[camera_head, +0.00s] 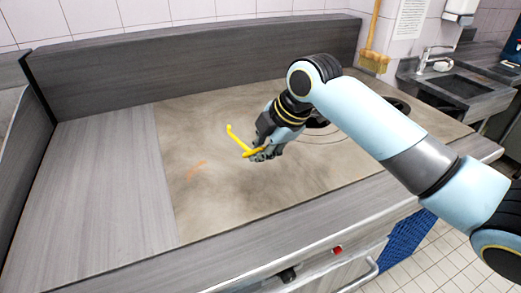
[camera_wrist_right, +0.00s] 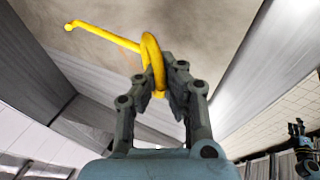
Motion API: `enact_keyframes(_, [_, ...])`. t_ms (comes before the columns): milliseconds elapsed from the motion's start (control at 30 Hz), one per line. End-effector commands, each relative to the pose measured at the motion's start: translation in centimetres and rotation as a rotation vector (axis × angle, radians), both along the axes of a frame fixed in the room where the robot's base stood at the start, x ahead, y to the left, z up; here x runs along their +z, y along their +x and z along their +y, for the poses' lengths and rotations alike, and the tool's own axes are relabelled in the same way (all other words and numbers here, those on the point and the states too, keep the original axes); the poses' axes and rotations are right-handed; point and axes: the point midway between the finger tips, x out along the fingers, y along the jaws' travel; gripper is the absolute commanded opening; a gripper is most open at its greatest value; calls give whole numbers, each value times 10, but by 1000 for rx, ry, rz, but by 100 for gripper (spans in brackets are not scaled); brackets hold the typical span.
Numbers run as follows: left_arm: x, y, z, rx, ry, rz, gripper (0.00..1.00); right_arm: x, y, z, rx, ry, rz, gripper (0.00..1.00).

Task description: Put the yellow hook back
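The yellow hook (camera_head: 238,141) is a thin rod with a bent tip, held above the brown-grey worktop panel (camera_head: 215,205). My right gripper (camera_head: 264,152) is shut on its thicker end. In the right wrist view, the hook (camera_wrist_right: 110,36) shows a yellow loop at the fingertips of the right gripper (camera_wrist_right: 154,76), with the rod reaching to the upper left and ending in a small knob. Parts of the loop are hidden by the fingers.
A faint orange mark (camera_head: 196,169) lies on the panel. Dark round openings (camera_head: 397,105) are in the panel behind my right arm. A grey raised back panel (camera_head: 200,55) runs behind the worktop. A sink (camera_head: 462,86) is at the far right. The left worktop is clear.

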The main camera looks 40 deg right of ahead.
Motion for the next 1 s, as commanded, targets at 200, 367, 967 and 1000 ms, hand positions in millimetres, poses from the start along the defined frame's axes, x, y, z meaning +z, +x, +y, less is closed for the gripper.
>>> enact_keyframes(200, [-29, 4, 0, 0, 0, -6, 40, -27, 0, 0, 0, -1, -2, 0])
enact_keyframes(367, [-46, 7, -1, 0, -1, -11, 40, -42, 1, 0, 0, -1, -2, 0])
enact_keyframes(967, [-69, 6, -4, 1, -5, -9, 40, -86, 0, 0, 0, 0, -1, 0])
enact_keyframes(1000, [-69, 6, -4, 1, -5, -9, 40, -86, 0, 0, 0, 0, -1, 0])
